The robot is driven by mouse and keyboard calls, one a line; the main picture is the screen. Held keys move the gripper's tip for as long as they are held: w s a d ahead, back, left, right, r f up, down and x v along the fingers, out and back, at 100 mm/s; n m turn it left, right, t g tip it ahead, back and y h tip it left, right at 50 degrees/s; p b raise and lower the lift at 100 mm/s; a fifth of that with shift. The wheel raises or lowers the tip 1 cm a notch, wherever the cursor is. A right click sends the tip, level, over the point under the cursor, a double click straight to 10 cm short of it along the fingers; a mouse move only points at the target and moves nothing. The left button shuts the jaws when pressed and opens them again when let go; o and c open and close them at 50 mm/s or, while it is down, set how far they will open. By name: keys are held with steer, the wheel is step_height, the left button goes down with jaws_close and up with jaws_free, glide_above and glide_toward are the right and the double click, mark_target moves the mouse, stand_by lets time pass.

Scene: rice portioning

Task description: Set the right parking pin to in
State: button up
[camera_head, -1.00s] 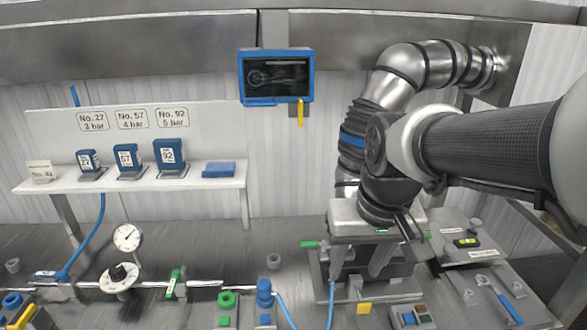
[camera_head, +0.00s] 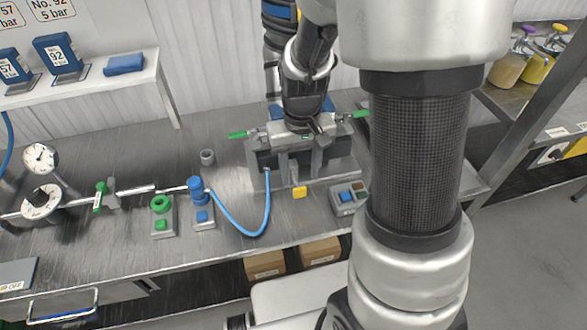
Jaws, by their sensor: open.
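The rice portioning machine (camera_head: 262,157) stands against the wall in the middle of the bench. A green-tipped pin on its right side, the right parking pin (camera_head: 360,114), sticks out to the right. A similar left pin (camera_head: 237,134) sticks out to the left. How deep either pin sits cannot be told. My arm hides the area right of this pin.
A yellow block (camera_head: 299,192) and a button box (camera_head: 347,199) are in front of the machine. A blue hose (camera_head: 262,222) loops to the blue valve (camera_head: 197,188) at left. A green knob (camera_head: 161,204) and gauge (camera_head: 40,158) stand farther left. Jars (camera_head: 506,68) stand at far right.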

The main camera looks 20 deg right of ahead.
mark_target(300, 188)
step_height(300, 188, down, 7)
steer(key=shift+r+b, duration=0.2)
steer(key=shift+b, duration=0.1)
jaws_close()
